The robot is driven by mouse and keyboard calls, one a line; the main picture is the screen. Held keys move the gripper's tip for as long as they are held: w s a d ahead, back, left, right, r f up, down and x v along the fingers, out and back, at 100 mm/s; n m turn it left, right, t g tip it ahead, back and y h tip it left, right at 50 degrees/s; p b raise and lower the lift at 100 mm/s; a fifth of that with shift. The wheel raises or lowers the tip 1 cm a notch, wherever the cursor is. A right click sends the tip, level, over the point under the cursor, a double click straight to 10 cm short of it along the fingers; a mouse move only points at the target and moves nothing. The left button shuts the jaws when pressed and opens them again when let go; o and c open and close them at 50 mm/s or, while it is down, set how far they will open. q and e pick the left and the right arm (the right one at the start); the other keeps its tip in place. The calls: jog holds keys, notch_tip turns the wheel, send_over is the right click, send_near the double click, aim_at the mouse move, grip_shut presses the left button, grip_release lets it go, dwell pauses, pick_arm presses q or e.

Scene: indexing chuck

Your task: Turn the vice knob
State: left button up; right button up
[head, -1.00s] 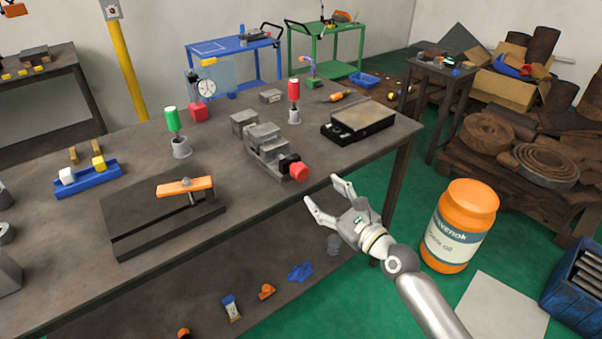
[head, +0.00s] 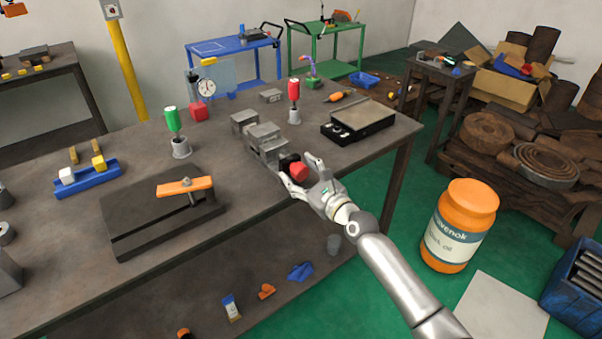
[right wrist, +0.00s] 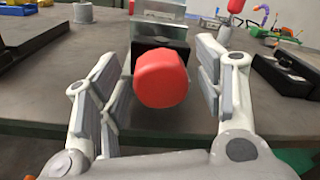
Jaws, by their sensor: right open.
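The vice (head: 262,140) is a grey metal block assembly on the workbench, with a black collar and a red knob (head: 299,172) at its near end. In the right wrist view the red knob (right wrist: 161,79) is between my two fingers, with a gap on each side. My right gripper (head: 299,176) is open around the knob, one finger to its left and one to its right, and does not appear to touch it. The vice body (right wrist: 160,30) shows behind the knob in the right wrist view. My left gripper is not in view.
The workbench (head: 250,205) also holds a dark plate with an orange bar (head: 185,187), a red-handled tool (head: 293,92), a green-handled tool (head: 171,119) and a flat grey-topped block (head: 360,117). An orange jar (head: 461,222) stands on the floor at right.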

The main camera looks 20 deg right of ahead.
jog(key=shift+c, duration=0.2)
jog(key=c, duration=1)
